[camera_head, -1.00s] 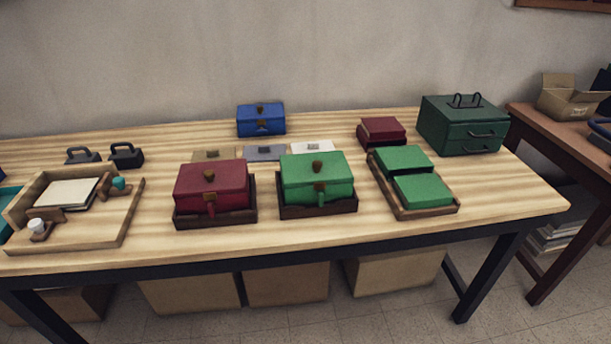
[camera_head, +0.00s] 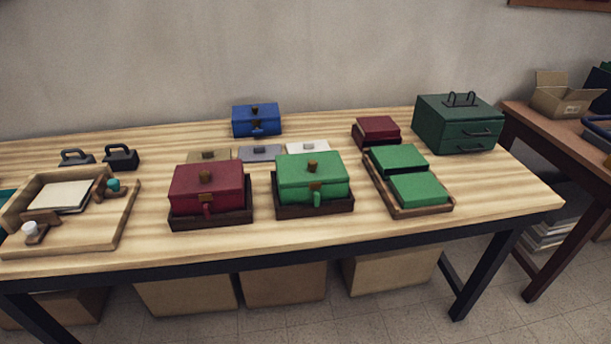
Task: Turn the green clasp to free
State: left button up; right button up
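A green box (camera_head: 298,172) with a brown knob on its lid sits in a dark tray (camera_head: 283,213) near the middle front of the table. A small green clasp (camera_head: 317,199) hangs at the middle of its front, below a brown plate (camera_head: 316,186). The clasp points down. The lid is closed. Neither of my grippers is in view.
A similar red box (camera_head: 190,180) stands just left. A tray (camera_head: 434,211) with two green blocks lies to the right. A wooden tray (camera_head: 105,238) is at the left, a blue box (camera_head: 242,129) and a dark green drawer box (camera_head: 429,135) behind.

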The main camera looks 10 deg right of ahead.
aim_at(316, 196)
jog(key=z, duration=0.55)
jog(key=k, duration=1.3)
jog(key=u, duration=0.3)
jog(key=i, duration=1.7)
jog(key=z, duration=0.35)
